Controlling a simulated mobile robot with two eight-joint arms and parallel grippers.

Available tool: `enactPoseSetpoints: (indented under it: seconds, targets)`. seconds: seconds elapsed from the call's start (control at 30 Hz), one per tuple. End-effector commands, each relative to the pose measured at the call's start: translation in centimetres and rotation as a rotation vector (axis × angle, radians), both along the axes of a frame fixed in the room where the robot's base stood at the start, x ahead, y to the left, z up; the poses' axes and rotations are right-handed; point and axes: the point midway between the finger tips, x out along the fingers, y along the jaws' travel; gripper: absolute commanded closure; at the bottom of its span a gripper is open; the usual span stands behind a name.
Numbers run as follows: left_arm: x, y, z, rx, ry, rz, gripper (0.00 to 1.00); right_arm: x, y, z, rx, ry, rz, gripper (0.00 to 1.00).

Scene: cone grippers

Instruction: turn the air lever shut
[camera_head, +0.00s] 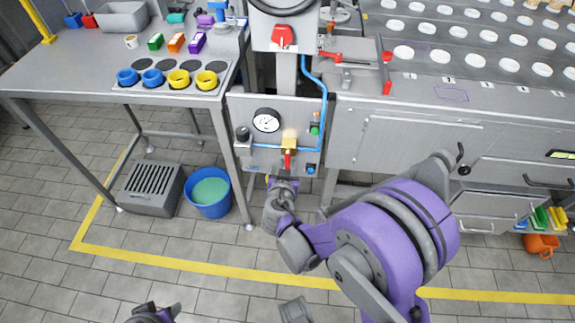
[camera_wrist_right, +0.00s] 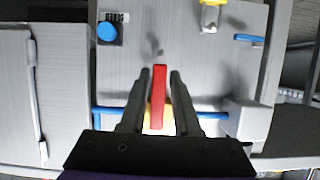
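The air lever (camera_head: 287,161) is a red handle on a brass-yellow valve body (camera_head: 289,141), low on the grey gauge panel (camera_head: 240,105). It points down in the head view, across the line of the blue pipe (camera_head: 265,146). My right gripper (camera_head: 284,181) is at the lever from below. In the right wrist view the red lever (camera_wrist_right: 160,95) stands between the two dark fingers, with narrow gaps visible on both sides, so the gripper (camera_wrist_right: 160,78) is open around it. My left gripper (camera_head: 157,313) is partly in view at the bottom edge, away from the panel; its opening is unclear.
A round gauge (camera_head: 266,120) and a black knob (camera_head: 243,134) sit on the panel near the valve. A blue bucket (camera_head: 208,190) and a grey crate (camera_head: 152,188) stand on the floor to the left. A steel table (camera_head: 60,75) is above them. Drawers flank the panel's right.

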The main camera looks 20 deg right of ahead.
Motion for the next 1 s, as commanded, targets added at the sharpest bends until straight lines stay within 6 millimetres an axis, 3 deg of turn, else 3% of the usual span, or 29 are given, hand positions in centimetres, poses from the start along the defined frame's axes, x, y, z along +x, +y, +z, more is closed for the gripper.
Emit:
enactPoseSetpoints:
  seconds: [0.1,0.47,1.0]
  targets:
    - [0.0,0.0,0.0,0.0,0.0,0.0,0.5,0.0,0.0,0.0,-0.001,0.0,0.0,0.5]
    - [0.0,0.0,0.2,0.0,-0.001,0.0,0.5,-0.4,0.3,0.2,-0.002,0.001,0.001,0.5]
    - [-0.2,0.0,2.3,0.0,-0.008,0.0,0.5,-7.7,4.8,3.8,0.0,0.0,0.002,0.5]
